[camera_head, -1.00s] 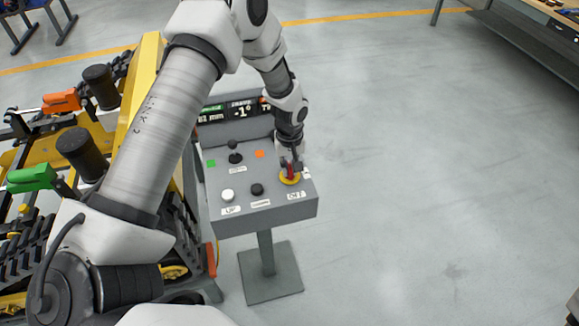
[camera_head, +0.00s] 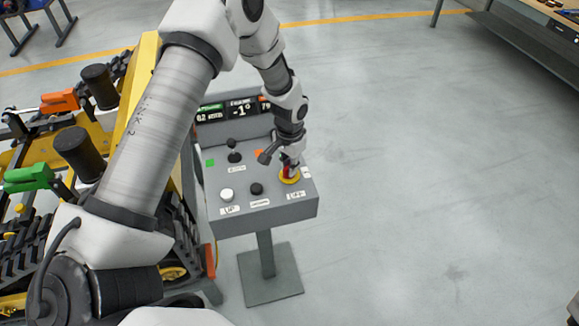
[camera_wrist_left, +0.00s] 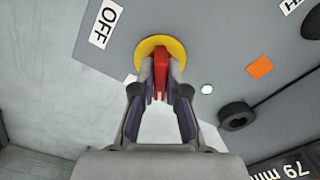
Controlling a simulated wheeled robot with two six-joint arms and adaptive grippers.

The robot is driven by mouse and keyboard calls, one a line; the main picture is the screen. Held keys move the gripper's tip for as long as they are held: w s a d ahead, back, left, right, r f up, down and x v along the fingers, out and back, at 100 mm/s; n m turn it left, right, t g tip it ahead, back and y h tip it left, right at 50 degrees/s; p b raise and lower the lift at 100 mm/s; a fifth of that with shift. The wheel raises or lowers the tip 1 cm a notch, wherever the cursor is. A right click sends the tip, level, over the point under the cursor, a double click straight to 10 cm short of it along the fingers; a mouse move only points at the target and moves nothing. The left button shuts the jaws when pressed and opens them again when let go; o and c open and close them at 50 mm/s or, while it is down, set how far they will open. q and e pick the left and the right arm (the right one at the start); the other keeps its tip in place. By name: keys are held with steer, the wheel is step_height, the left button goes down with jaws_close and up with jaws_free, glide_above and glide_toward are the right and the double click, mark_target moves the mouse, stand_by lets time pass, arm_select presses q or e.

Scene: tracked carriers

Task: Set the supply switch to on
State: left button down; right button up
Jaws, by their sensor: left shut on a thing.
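The supply switch is a red handle (camera_wrist_left: 161,72) on a round yellow plate (camera_head: 290,178), at the right of the control panel's top (camera_head: 300,207). In the left wrist view the yellow plate (camera_wrist_left: 150,46) lies at the top centre, with the OFF label (camera_wrist_left: 106,24) to its left. My left gripper (camera_head: 288,168) reaches down from above onto the handle. In the left wrist view its two fingers (camera_wrist_left: 161,78) are shut on the red handle, one on each side. The fingers hide part of the handle. My right gripper is not in view.
The panel also has a white button (camera_head: 228,195), a black button (camera_head: 257,189) and a black lever (camera_head: 234,152). Orange (camera_wrist_left: 260,67) and green (camera_head: 211,162) squares mark it. A yellow-framed machine (camera_head: 130,110) stands at the left. The floor on the right is clear.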

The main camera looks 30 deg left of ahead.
arm_select(q)
steer(key=m, duration=0.6)
steer(key=shift+s+f+b, duration=0.15)
steer(key=shift+s+b, duration=0.05)
steer(key=shift+b, duration=0.2)
steer(key=shift+m, duration=0.3)
steer(key=c, duration=1.2)
jaws_free()
steer(key=shift+w, duration=0.1)
steer(key=shift+r, duration=0.3)
step_height(320, 180, up, 11)
steer(key=shift+r, duration=0.2)
